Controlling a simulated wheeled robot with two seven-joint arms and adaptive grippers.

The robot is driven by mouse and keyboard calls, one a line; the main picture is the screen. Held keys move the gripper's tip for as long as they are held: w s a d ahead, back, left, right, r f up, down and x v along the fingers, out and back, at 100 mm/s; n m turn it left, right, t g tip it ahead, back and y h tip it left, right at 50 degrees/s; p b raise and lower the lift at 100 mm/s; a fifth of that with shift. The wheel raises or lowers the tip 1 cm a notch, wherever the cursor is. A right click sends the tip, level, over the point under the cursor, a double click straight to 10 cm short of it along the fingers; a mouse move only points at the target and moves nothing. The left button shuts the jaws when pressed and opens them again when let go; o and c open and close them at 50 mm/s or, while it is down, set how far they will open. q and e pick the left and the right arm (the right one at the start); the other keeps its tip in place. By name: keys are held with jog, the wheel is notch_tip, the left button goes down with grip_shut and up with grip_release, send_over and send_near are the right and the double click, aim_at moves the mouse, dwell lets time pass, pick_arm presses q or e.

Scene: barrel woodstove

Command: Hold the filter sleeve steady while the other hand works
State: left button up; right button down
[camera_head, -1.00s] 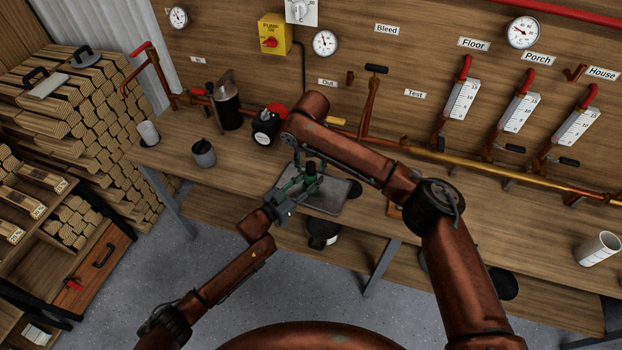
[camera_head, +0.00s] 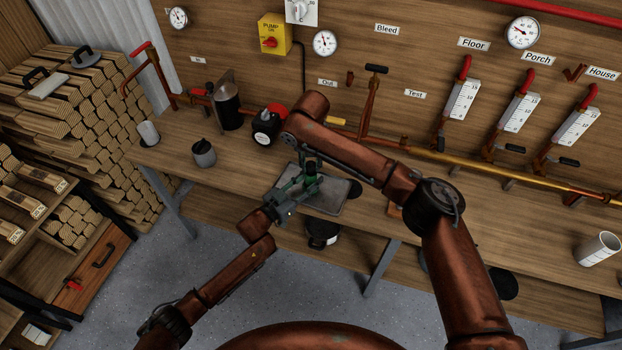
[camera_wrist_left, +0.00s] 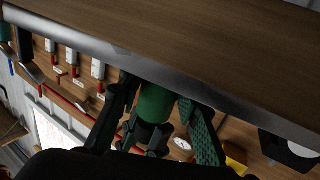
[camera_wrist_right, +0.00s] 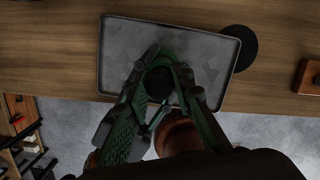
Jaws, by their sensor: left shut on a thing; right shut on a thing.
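The filter sleeve (camera_wrist_left: 156,103) is a green cylinder between the fingers of my left gripper (camera_wrist_left: 152,128) in the left wrist view. In the head view it is a small green shape (camera_head: 311,181) over the front of the workbench, partly hidden by the grippers. My left gripper (camera_head: 297,189) comes from the lower left and is shut on it. My right gripper (camera_head: 311,168) comes down from above, close to the left one. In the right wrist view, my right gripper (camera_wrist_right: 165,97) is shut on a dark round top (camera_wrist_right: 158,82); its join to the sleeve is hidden.
A grey tray (camera_head: 328,202) lies on the workbench (camera_head: 460,220) below the grippers. A black disc (camera_wrist_right: 241,46) is beside it. A grey canister (camera_head: 203,154), a black pump (camera_head: 266,128) and copper pipes stand behind and left. A white cup (camera_head: 598,249) stands far right.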

jog(key=shift+r, duration=1.15)
dwell(0.7)
notch_tip(320, 180, up, 9)
jog(key=shift+f, duration=0.15)
dwell(1.8)
dwell(0.4)
jog(key=shift+r, duration=1.5)
pick_arm(q)
jog(key=o, duration=1.3)
jog(key=shift+c, duration=0.2)
jog(key=v, duration=1.2)
jog(key=shift+a, duration=0.1)
